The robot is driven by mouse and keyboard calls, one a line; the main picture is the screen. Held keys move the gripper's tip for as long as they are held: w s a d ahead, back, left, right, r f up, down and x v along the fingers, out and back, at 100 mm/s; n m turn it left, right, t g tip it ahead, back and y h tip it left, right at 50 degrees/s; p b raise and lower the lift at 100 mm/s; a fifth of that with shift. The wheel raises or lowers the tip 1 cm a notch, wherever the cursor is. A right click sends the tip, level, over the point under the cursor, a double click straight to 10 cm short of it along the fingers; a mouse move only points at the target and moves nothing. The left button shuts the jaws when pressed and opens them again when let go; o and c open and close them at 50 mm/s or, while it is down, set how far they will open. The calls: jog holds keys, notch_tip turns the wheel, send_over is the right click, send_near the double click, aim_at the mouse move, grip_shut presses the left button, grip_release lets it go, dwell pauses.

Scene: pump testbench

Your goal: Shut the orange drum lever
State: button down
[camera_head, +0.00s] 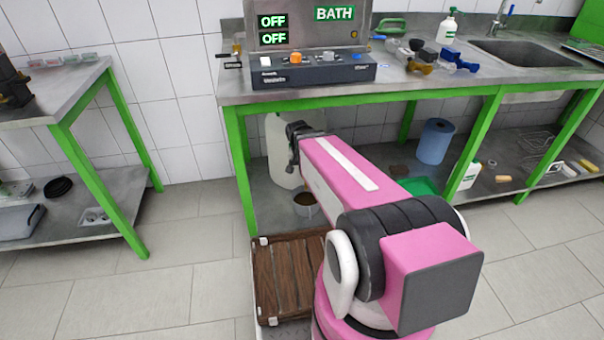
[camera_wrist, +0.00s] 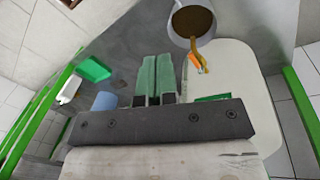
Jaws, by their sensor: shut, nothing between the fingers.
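The orange drum lever (camera_wrist: 193,60) shows in the wrist view on the front of a white drum (camera_wrist: 243,80). A yellow-brown stream (camera_wrist: 203,52) runs between the lever area and a grey pot (camera_wrist: 180,37) with brown contents. My gripper (camera_wrist: 156,72) is shut and empty, its green fingers together, to the left of the lever with a gap in the picture. In the head view the drum (camera_head: 282,160) stands under the bench, partly behind my arm. The pot (camera_head: 305,209) is below it. The lever is hidden there by my wrist.
The green-framed bench (camera_head: 420,92) stands over the drum, with a leg (camera_head: 241,165) to its left. A blue cylinder (camera_head: 435,142) and green tray (camera_head: 424,186) lie to the right on the lower shelf. A wooden crate (camera_head: 290,275) is on the floor in front.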

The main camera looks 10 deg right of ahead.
jog(key=w+a+f+m+h, duration=0.2)
jog(key=w+a+m, duration=0.1)
jog(key=w+m, duration=0.3)
jog(key=w+a+f+m+h, duration=0.2)
jog(key=w+a+m+h, duration=0.1)
jog(key=w+m, duration=0.4)
jog(key=shift+w+f, duration=0.15)
jog(key=shift+w, duration=1.1)
jog(key=x, duration=1.4)
jog(key=shift+w, duration=0.25)
